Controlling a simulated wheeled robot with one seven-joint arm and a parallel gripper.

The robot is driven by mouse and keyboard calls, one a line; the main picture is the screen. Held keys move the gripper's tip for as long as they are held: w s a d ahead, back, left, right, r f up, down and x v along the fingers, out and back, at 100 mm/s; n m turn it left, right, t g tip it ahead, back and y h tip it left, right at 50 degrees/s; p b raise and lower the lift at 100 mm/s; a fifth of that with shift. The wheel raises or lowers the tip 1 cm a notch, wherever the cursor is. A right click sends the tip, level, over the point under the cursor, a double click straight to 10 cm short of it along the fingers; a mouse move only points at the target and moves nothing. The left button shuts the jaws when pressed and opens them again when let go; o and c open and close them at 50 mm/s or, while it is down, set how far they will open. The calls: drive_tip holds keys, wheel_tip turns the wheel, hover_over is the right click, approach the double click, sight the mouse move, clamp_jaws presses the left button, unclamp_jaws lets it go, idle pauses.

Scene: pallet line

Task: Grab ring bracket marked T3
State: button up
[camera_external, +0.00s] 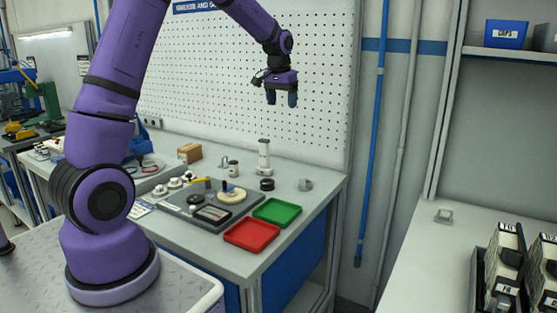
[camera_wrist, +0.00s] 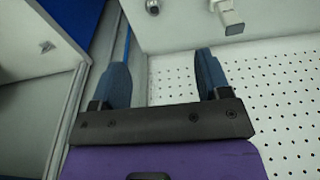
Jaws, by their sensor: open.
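No T3 mark is legible in either view, so I cannot tell for certain which part is the ring bracket. A small grey bracket-like part (camera_external: 443,216) lies on the right-hand counter; it also seems to show in the wrist view (camera_wrist: 47,46), at the left. Another small grey part (camera_external: 305,185) lies near the right end of the workbench (camera_external: 323,197). My gripper (camera_external: 281,99) is high in front of the pegboard, fingers pointing down, well above the bench. Its two blue fingers are apart with nothing between them in the wrist view (camera_wrist: 162,62).
A red tray (camera_external: 251,236) and a green tray (camera_external: 277,211) lie at the bench's front edge, beside a dark tray (camera_external: 208,222) of parts. A white post-like device (camera_external: 263,155) stands behind. Labelled holders (camera_external: 503,262) stand at lower right. Vertical pipes (camera_external: 373,130) separate bench and counter.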

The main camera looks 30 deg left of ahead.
drive_tip(key=w+d+f, duration=0.2)
drive_tip(key=w+f, duration=0.5)
drive_tip(key=f, duration=0.2)
drive_tip(key=g, duration=0.2)
approach(305, 181)
drive_tip(key=w+a, duration=0.1)
drive_tip(key=w, duration=0.1)
drive_tip(key=f, duration=0.6)
drive_tip(key=shift+w, duration=0.25)
drive_tip(key=shift+s+a+f, duration=0.1)
drive_tip(key=shift+s+f, duration=0.05)
drive_tip(key=shift+f, duration=1.2)
drive_tip(key=shift+s+f, duration=0.1)
drive_tip(key=shift+f, duration=1.25)
drive_tip(key=c, duration=1.1)
